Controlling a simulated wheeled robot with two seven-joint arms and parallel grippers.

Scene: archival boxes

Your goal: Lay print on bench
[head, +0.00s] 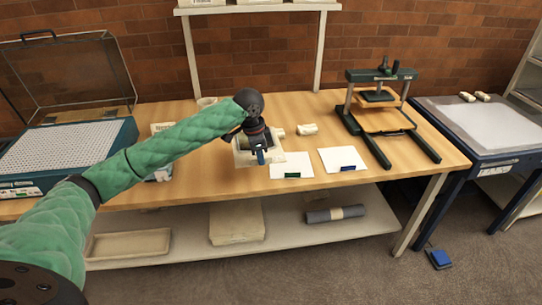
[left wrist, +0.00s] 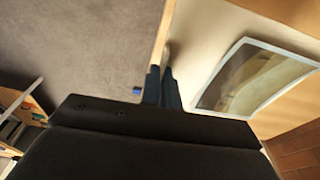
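A print (head: 243,142) with a pale border and a dark greenish picture lies at the middle of the wooden bench (head: 230,181), partly hidden by my left gripper. In the left wrist view the print (left wrist: 255,82) is right of the fingers, with curved edges. My left gripper (head: 261,157) is in front of the print in the head view, pointing down near the bench's front. Its fingers (left wrist: 163,85) are close together, with a gap in the picture between them and the print. I see nothing clearly held. My right gripper is not in view.
White sheets with a green label (head: 291,160) and a blue label (head: 341,154) lie right of the print. A press (head: 381,103) stands at the bench's right, an open perforated case (head: 66,147) at its left. A grey roll (head: 334,214) lies on the lower shelf.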

